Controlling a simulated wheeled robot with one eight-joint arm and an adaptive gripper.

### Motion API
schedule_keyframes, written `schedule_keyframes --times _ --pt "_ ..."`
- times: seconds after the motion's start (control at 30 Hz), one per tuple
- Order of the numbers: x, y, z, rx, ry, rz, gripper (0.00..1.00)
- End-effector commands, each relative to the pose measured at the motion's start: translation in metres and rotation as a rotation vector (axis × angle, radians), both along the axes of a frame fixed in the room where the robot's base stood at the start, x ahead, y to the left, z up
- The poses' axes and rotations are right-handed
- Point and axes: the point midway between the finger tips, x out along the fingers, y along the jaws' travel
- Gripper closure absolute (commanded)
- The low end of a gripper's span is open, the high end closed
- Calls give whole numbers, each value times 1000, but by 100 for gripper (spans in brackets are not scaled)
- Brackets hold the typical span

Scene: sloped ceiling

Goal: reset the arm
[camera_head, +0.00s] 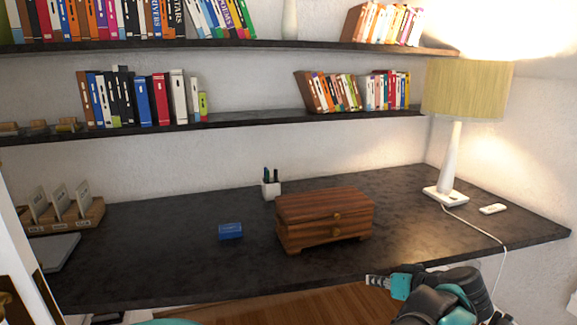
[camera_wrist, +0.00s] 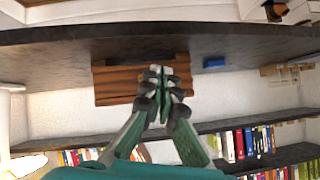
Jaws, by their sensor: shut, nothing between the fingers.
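My gripper (camera_head: 376,282) is at the front edge of the dark desk (camera_head: 150,250), right of centre in the head view. In the wrist view my gripper (camera_wrist: 160,72) has its fingertips together with nothing between them. The chest also shows behind the fingers in the wrist view (camera_wrist: 112,82), which looks upside down. A small blue box (camera_head: 230,231) lies left of the chest, apart from my gripper.
A lamp (camera_head: 456,130) with a yellow shade stands at the right, its cord running over the desk's front edge. A white pen cup (camera_head: 271,188) stands behind the chest. Bookshelves (camera_head: 240,120) cross the wall. A card holder (camera_head: 82,219) is at the left.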

Motion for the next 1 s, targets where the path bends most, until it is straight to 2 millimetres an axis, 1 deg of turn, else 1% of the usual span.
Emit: schedule_keyframes --times 0.03,0.2,0.4,0.5,0.7,0.83,1.0 --pt "0 5 -7 4 41 15 100" --pt "-5 15 -37 0 213 26 100" --pt "-8 21 -67 -55 381 12 100" --pt "-8 22 -79 -97 443 -5 100" --pt "-1 24 -96 -201 520 -51 100" --pt "6 25 -103 -266 533 -86 100" --pt "14 27 -106 -318 525 -118 100"
